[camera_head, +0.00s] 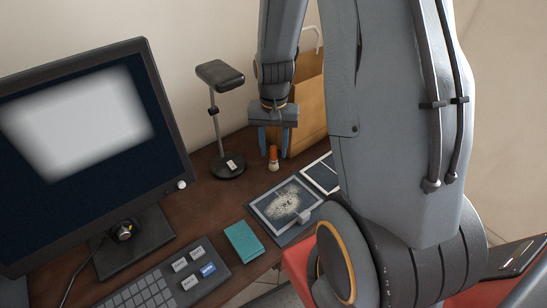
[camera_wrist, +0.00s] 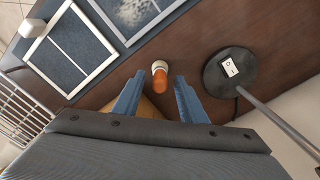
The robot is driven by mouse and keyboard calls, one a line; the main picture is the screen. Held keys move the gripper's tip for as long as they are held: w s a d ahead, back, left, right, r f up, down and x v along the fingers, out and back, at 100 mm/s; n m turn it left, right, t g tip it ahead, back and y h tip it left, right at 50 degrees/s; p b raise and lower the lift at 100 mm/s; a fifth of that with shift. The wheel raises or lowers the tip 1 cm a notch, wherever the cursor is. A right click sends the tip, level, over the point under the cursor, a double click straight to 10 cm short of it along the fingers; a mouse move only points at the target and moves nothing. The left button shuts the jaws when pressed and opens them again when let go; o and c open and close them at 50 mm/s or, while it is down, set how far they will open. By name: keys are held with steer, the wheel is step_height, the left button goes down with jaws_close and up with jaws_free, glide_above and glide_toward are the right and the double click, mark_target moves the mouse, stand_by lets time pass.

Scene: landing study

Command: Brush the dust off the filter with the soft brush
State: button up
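The soft brush (camera_head: 273,158) stands upright on the desk, with an orange upper part and a pale lower part. It also shows in the wrist view (camera_wrist: 160,76).
A second framed panel (camera_head: 320,174) without visible dust lies behind the filter. A black lamp (camera_head: 228,168) stands left of the brush, and a cardboard bag (camera_head: 308,110) stands behind. A monitor (camera_head: 90,150), keyboard (camera_head: 150,290) and teal box (camera_head: 244,241) occupy the left and front.

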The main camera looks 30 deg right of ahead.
jaws_close()
steer(key=shift+r+p, duration=2.7)
steer(key=shift+r, duration=0.35)
